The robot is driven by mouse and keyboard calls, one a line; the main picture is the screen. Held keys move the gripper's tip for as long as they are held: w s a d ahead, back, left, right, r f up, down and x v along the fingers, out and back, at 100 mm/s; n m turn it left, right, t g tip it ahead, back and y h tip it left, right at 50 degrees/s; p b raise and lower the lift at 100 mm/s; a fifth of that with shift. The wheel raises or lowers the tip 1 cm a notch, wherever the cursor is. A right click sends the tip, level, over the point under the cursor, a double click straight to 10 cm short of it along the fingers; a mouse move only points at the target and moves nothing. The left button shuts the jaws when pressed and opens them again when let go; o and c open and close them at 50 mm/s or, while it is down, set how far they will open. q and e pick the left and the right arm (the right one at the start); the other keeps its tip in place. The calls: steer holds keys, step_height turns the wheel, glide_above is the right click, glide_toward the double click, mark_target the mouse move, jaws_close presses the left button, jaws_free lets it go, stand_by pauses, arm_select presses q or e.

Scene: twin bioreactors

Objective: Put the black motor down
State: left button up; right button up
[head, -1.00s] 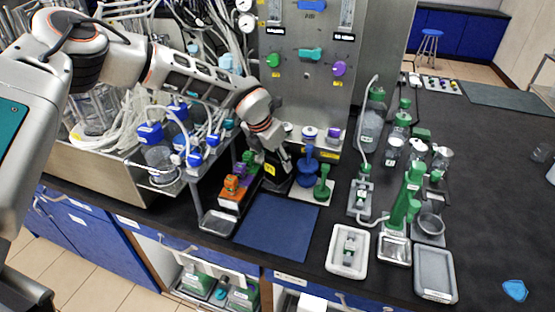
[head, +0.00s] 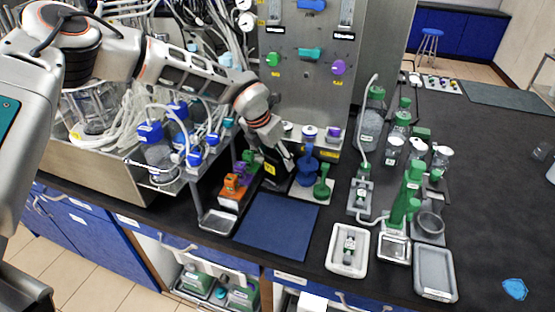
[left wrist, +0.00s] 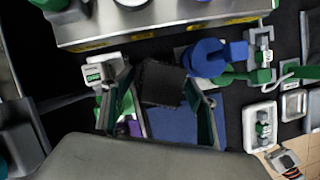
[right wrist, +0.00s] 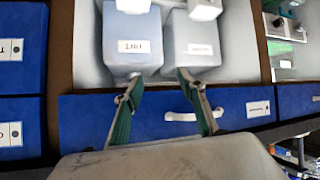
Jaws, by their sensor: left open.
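The black motor (left wrist: 162,82) is a dark block between the fingers of my left gripper (left wrist: 160,100) in the left wrist view. Those fingers are spread, with a visible gap on each side of the block. In the head view the left gripper (head: 283,163) is low over the bench, at the dark motor (head: 277,184) between the orange motor and the blue flask-like piece. The arm partly hides the motor there, so its contact with the bench is unclear. My right gripper (right wrist: 160,82) is open and empty in front of the cabinet; it is not in the head view.
A blue mat (head: 277,227) lies clear in front of the motor. The orange motor (head: 232,187) stands left; the blue piece (head: 308,170) and green piece (head: 322,188) stand close right. The metal panel (head: 312,90) rises behind. White tray (head: 335,268) is farther right.

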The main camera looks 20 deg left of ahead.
arm_select(q)
steer(key=b+v, duration=0.1)
steer(key=v, duration=0.9)
steer(key=shift+s+r, duration=0.15)
steer(key=shift+r, duration=0.2)
